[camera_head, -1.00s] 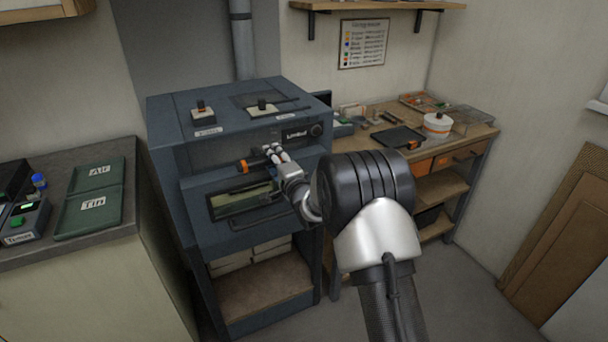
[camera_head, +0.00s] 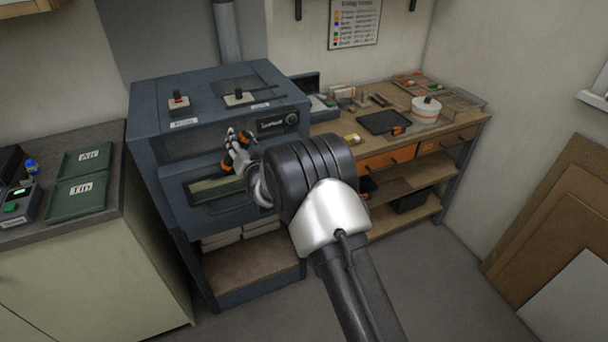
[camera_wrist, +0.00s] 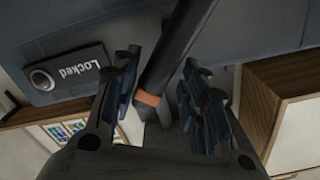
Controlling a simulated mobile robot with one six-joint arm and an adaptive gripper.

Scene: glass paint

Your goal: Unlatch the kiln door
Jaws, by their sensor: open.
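The dark blue kiln (camera_head: 150,120) stands left of centre in the head view. A sign reading "Locked" (camera_wrist: 68,73) is on its front; it shows upside down in the wrist view. The black latch lever (camera_wrist: 180,45) with an orange band (camera_wrist: 151,98) runs between my fingers in the wrist view. My gripper (camera_wrist: 156,88) is open around the lever, with gaps visible on both sides. In the head view my gripper (camera_head: 238,142) is at the kiln front, left of the sign, and partly hides the lever. The kiln door looks closed.
A workbench (camera_head: 455,132) with a dark tray (camera_head: 382,122) and a white pot (camera_head: 426,108) stands right of the kiln. A counter (camera_head: 95,215) with green trays (camera_head: 85,178) stands to the left. Boards lean at the right wall; the floor in front is open.

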